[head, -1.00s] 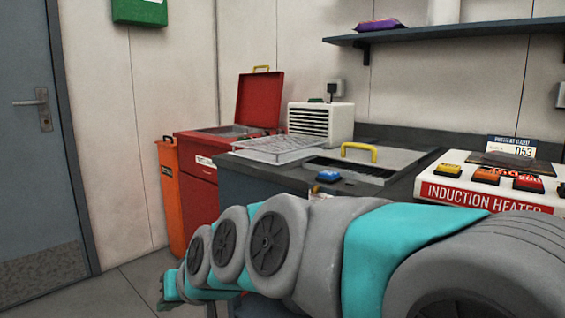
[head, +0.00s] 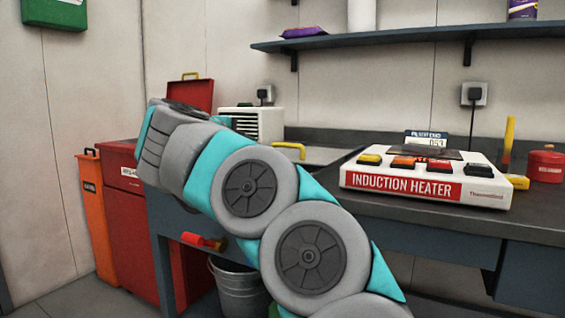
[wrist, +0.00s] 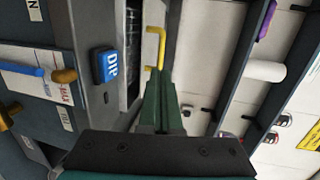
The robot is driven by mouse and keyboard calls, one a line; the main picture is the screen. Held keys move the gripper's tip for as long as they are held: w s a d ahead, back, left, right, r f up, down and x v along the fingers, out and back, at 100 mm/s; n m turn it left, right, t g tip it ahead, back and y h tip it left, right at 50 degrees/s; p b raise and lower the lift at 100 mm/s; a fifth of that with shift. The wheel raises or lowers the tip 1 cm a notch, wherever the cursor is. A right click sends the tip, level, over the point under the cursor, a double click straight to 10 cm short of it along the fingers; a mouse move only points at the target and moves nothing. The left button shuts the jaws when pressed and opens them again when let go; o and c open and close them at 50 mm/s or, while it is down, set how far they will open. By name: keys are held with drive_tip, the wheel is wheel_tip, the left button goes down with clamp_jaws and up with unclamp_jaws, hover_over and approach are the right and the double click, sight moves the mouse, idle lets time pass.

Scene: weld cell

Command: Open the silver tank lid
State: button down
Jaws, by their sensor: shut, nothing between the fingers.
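The silver tank lid (head: 325,155) is on the bench behind my arm, with its yellow handle (head: 290,150) showing just above the arm. My arm hides most of the tank. In the wrist view the yellow handle (wrist: 160,45) stands just beyond my fingertips, beside a dark slotted strip (wrist: 132,55) and the blue DIP button (wrist: 105,65). My gripper (wrist: 160,72) has its green fingers together, with nothing between them. The tips look close to the handle's near end; I cannot tell whether they touch. The head view does not show the fingers.
The white induction heater (head: 425,178) stands on the bench to the right. The red cabinet (head: 125,215) with its raised lid and an orange bin (head: 97,215) are at left. A wall shelf (head: 400,35) runs above. A metal bucket (head: 235,285) is under the bench.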

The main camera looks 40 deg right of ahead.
drive_tip(key=f, duration=0.1)
drive_tip(key=s+d+f+g, duration=0.1)
drive_tip(key=f, duration=0.1)
drive_tip(key=shift+s+m+g+y, duration=0.2)
drive_tip(key=shift+m+g+y, duration=0.1)
drive_tip(key=shift+m, duration=0.1)
drive_tip(key=shift+d+f, duration=0.25)
drive_tip(key=shift+d, duration=0.1)
drive_tip(key=x, duration=0.8)
drive_tip(key=r+x, duration=0.1)
drive_tip(key=x, duration=0.3)
drive_tip(key=shift+d, duration=0.2)
drive_tip(key=shift+w+d, duration=0.25)
drive_tip(key=shift+d, duration=0.25)
